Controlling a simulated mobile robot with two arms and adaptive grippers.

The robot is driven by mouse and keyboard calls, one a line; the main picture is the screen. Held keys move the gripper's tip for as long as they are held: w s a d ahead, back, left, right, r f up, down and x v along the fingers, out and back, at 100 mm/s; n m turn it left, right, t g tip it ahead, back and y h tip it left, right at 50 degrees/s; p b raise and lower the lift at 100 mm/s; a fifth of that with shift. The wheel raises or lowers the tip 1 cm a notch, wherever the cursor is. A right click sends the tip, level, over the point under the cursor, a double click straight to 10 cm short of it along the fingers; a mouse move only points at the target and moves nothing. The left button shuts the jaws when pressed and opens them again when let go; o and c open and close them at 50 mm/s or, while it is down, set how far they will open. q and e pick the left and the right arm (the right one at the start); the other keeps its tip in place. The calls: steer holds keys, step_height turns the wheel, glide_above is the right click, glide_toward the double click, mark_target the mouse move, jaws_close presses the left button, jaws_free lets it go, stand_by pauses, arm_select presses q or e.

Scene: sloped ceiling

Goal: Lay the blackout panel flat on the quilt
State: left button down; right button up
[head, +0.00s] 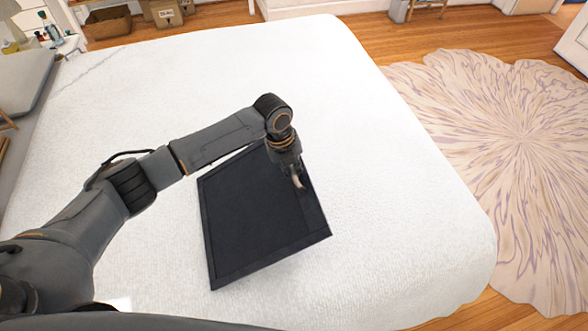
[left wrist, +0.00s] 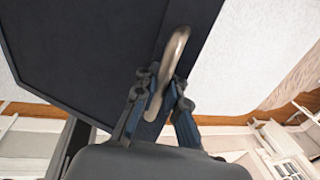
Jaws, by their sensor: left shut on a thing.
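The blackout panel (head: 250,220) is a dark, framed rectangular board above the white quilt (head: 400,200), near the middle of the head view. It looks tilted, and I cannot tell whether any edge touches the quilt. My left gripper (head: 297,182) is at the panel's right side, shut on its curved metal handle. In the left wrist view, the fingers of my left gripper (left wrist: 157,95) close around the handle (left wrist: 176,50), with the dark panel (left wrist: 80,50) behind it. The arm hides part of the panel's far edge. My right gripper is not in view.
The quilt is clear around the panel. A pale round rug (head: 500,150) lies on the wood floor at right. Cardboard boxes (head: 163,12) stand beyond the bed's far edge. A small table with bottles (head: 52,32) is at the far left, by a grey cushion (head: 22,80).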

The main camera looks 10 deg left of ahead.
arm_select(q)
steer(key=shift+w+d+r+y, duration=0.1)
steer(key=shift+r+y, duration=0.15)
steer(key=shift+y, duration=0.15)
steer(key=shift+f+g+y, duration=0.2)
steer(key=shift+g+y, duration=0.4)
steer(key=shift+y, duration=0.3)
steer(key=shift+f+g+y+b, duration=0.25)
steer(key=shift+g+y+b, duration=0.45)
steer(key=shift+y, duration=0.4)
steer(key=shift+b+x, duration=1)
steer(key=shift+x, duration=0.45)
step_height(320, 180, down, 8)
steer(key=b, duration=0.6)
steer(key=shift+w+d, duration=0.1)
steer(key=shift+d, duration=0.1)
steer(key=shift+f+b, duration=1.05)
steer(key=shift+f, duration=0.6)
steer(key=shift+f+b, duration=0.35)
steer(key=shift+f, duration=0.05)
